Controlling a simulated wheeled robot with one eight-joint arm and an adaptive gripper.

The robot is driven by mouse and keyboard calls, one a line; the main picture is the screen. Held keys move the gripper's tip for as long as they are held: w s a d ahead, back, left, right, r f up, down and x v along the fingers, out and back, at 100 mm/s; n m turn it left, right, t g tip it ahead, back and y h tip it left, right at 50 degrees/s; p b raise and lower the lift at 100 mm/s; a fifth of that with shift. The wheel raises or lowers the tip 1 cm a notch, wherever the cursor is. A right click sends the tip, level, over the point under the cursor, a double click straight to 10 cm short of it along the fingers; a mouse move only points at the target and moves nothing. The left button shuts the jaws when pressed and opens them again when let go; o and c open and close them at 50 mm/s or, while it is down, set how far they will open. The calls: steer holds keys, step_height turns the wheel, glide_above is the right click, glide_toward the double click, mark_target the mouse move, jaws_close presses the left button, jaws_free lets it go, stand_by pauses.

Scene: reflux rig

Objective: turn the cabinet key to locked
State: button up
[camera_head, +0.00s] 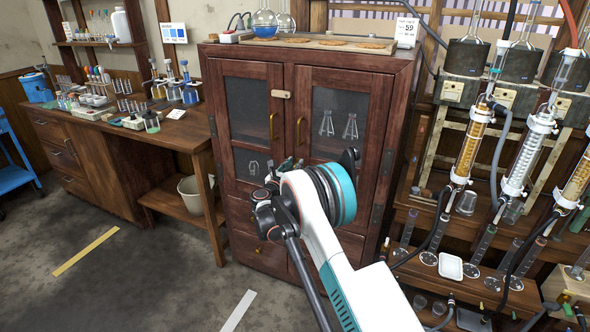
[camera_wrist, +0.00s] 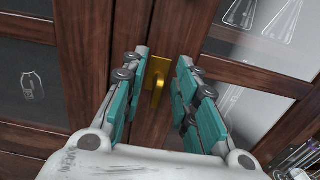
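The dark wooden cabinet (camera_head: 288,57) has two glass doors, both closed. In the wrist view, a brass lock plate with a brass key (camera_wrist: 158,88) sits by the seam where the doors meet. My gripper (camera_wrist: 164,62) is open, with one teal-padded finger on each side of the key. Gaps show between the key and both fingers. In the head view, my gripper (camera_head: 287,166) is at the cabinet front below the door handles, and the key is hidden behind it. The key's exact turn is hard to read.
Brass handles (camera_head: 273,125) and a pale latch (camera_head: 280,94) are on the doors above my gripper. Glassware (camera_head: 350,127) stands inside. Glass columns (camera_head: 473,140) stand close on the right, and a wooden bench (camera_head: 150,130) is on the left. The floor in front is clear.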

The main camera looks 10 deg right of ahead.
steer(key=shift+w+d, duration=0.4)
steer(key=shift+w, duration=0.05)
jaws_close()
